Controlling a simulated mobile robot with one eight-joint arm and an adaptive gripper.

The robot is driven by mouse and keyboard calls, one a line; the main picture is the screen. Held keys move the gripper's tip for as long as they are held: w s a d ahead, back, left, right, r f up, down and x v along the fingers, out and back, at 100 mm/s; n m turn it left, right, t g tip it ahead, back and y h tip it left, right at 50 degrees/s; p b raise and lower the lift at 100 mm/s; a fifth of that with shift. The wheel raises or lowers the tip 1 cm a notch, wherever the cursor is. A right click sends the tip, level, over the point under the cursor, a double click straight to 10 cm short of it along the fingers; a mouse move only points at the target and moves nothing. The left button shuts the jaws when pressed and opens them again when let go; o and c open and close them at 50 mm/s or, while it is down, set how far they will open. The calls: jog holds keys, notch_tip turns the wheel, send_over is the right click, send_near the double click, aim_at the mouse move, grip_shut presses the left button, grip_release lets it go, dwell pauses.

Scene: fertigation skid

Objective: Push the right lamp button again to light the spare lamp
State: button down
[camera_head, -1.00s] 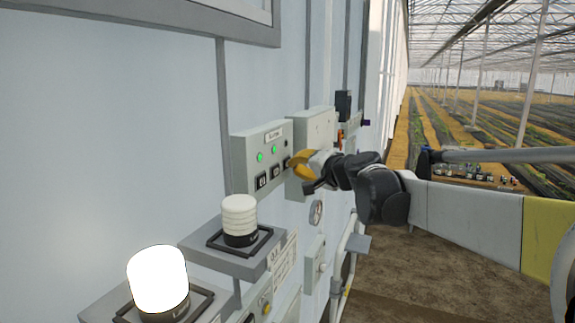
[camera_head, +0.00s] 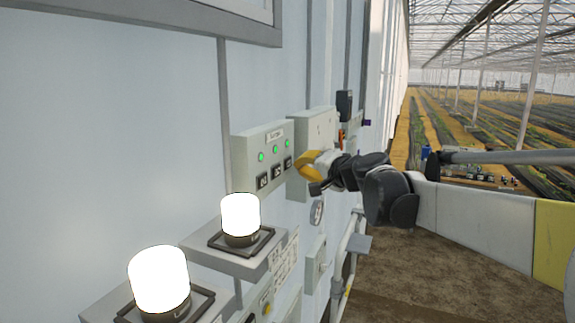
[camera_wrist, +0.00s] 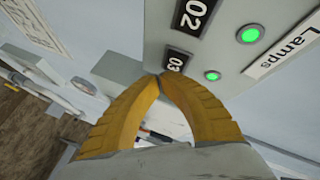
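The grey lamps panel (camera_head: 240,165) on the wall has a row of green lights above black buttons. All three lights glow green, the right one (camera_head: 287,143) included. The right button, marked 03 (camera_head: 288,162), also shows in the wrist view (camera_wrist: 176,63). My gripper (camera_head: 299,165) is shut and empty, its yellow fingertips together close to button 03. In the wrist view its fingertips (camera_wrist: 161,77) lie just below the 03 label; I cannot tell whether they touch it. The rear lamp (camera_head: 240,213) and the front lamp (camera_head: 158,277) both glow white on their shelves.
A second grey box (camera_head: 317,128) stands on the wall right beside the lamps panel, behind my gripper. A gauge (camera_head: 317,212), a pipe (camera_head: 343,250) and small boxes lie below. The soil floor (camera_head: 410,275) to the right is open.

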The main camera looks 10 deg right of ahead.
jog(key=s+d, duration=0.2)
jog(key=d, duration=0.1)
jog(key=s+d, duration=0.1)
jog(key=shift+s+d, duration=0.1)
jog(key=shift+d, duration=0.3)
jog(key=s+a+f+n+g+b, duration=0.1)
jog(key=s+a+f+n+b, duration=0.15)
jog(key=s+f+b, duration=0.4)
jog(key=s+a+f+n+g+b, duration=0.1)
jog(key=s+a+f+g+b, duration=0.2)
jog(key=f, duration=0.7)
jog(key=s+f+n+g+h+b, duration=0.1)
jog(key=s+f+b, duration=0.6)
jog(key=f, duration=0.6)
jog(key=s+d+f+n+g+h+b, duration=0.1)
jog(key=s+f+n+h+b, duration=0.1)
jog(key=s+f+b, duration=0.6)
jog(key=s+d+f+n+g+h+b, duration=0.1)
jog(key=s+f+b, duration=0.7)
jog(key=f, duration=1)
jog(key=shift+s+h, duration=0.7)
jog(key=shift+s, duration=0.2)
jog(key=shift+f, duration=0.1)
